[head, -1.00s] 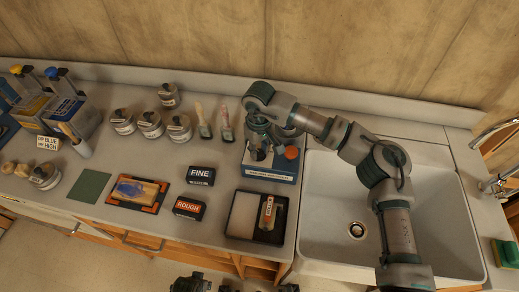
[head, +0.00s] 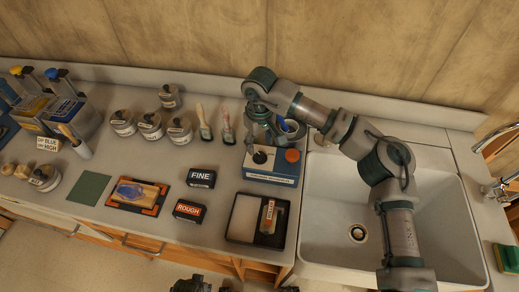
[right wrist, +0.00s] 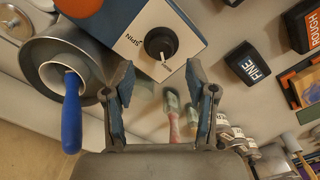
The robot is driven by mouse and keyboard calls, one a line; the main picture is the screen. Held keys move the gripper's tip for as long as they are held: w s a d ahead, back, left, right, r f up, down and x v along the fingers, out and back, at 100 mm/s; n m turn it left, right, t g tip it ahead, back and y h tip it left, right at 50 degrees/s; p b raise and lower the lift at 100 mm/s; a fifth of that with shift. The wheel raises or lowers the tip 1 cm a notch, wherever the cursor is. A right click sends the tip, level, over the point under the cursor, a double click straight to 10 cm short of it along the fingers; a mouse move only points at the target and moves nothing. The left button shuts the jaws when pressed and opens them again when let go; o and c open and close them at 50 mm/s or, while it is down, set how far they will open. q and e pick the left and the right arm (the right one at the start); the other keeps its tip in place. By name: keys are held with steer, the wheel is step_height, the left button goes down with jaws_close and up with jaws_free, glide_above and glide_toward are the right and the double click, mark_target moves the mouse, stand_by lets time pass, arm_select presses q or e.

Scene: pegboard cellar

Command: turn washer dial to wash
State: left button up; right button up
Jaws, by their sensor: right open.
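The washer (head: 271,179) is a white-topped box with blue sides, left of the sink. Its black round dial (head: 260,157) stands on the top, beside an orange round part (head: 292,155). In the right wrist view the dial (right wrist: 161,43) has a white mark on its lower edge, and the word SPIN is printed left of it. Other dial labels cannot be read. My right gripper (right wrist: 165,88) is open and empty, with the dial ahead between its fingers and apart from them. In the head view the right gripper (head: 262,125) hangs behind the dial. My left gripper is not identifiable.
A grey round bowl with a blue-handled tool (right wrist: 71,110) stands close beside the washer. Two brushes (head: 205,122), several lidded jars (head: 150,124), FINE (head: 201,177) and ROUGH (head: 188,209) blocks and a tray (head: 232,235) lie left. The sink (head: 335,235) is right.

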mark_target(259, 153)
step_height(259, 153, up, 7)
steer(key=shift+a, duration=0.15)
stand_by(0.4)
